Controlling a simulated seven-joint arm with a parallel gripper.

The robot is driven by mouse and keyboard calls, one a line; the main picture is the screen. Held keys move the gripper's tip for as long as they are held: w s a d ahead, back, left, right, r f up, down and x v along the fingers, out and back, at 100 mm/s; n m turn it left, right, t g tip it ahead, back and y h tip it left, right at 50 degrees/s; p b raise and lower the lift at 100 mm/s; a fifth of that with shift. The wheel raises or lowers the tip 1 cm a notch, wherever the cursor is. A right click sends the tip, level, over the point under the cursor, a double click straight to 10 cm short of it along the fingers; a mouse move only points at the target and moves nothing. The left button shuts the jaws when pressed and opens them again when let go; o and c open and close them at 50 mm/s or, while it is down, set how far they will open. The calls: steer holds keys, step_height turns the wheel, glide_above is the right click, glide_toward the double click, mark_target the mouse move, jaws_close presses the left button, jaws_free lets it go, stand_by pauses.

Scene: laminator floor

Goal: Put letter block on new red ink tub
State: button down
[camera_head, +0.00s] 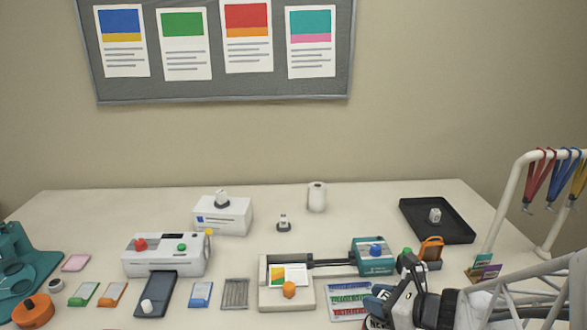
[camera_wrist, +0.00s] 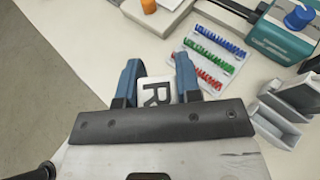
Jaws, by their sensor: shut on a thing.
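My gripper (camera_wrist: 158,76) is shut on a white letter block (camera_wrist: 150,92) with a black R, seen between its two blue fingers in the wrist view. In the head view my gripper (camera_head: 384,302) is low at the right front of the table, and the block cannot be made out there. A dark item with a partly visible NEW label (camera_head: 376,322) shows at the bottom edge beside my gripper. It is mostly hidden or cut off, and I cannot tell whether it is the new red ink tub.
A sheet of blue, green and red binding combs (camera_head: 349,301) lies left of my gripper. A paper trimmer (camera_head: 288,303) and a teal machine (camera_head: 372,264) are close by. A black tray (camera_head: 462,233) stands behind, and a lanyard rack (camera_head: 504,205) is at the right.

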steer(key=shift+f, duration=1.75)
steer(key=shift+f, duration=0.15)
steer(key=c, duration=0.8)
jaws_free()
steer(key=shift+r, duration=0.2)
steer(key=shift+v, duration=1.95)
